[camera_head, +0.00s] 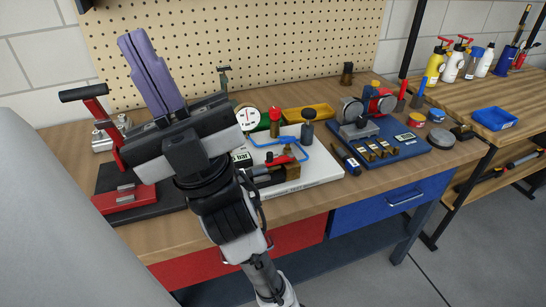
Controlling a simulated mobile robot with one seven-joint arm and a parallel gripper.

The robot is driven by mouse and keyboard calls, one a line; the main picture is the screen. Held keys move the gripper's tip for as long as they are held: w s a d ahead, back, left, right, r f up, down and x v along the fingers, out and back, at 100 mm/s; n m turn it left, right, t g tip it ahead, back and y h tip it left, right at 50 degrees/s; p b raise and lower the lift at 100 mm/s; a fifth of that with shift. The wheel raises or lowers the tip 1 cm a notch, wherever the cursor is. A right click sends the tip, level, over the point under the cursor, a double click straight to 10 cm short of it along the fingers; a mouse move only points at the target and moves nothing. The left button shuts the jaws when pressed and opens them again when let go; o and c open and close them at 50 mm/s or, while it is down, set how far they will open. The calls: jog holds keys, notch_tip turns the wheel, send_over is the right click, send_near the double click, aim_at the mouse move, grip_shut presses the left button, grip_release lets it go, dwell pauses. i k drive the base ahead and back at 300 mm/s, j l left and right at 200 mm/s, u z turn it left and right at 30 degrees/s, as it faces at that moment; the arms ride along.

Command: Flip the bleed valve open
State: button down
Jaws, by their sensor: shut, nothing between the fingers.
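My gripper (135,40) is at the upper left, close to the camera, with its purple fingers together and nothing between them. They point up and slightly left, away from the bench fittings. A small brass fitting with a red lever (281,160), likely the bleed valve, is on the white board (318,176) at the middle of the bench. My gripper is well to the left of it and apart. The lever's exact angle is too small to tell. A white pressure gauge (247,118) and a blue tube (295,140) are behind it. My arm hides the board's left part.
A red press with a black handle (84,93) stands at the left. A blue board (385,150) with gauges and brass fittings is to the right. A yellow tray (308,114) lies behind. A pegboard (290,40) closes off the back. The front right bench edge has some clear room.

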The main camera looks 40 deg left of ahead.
aim_at(287, 141)
jog(key=u, duration=1.3)
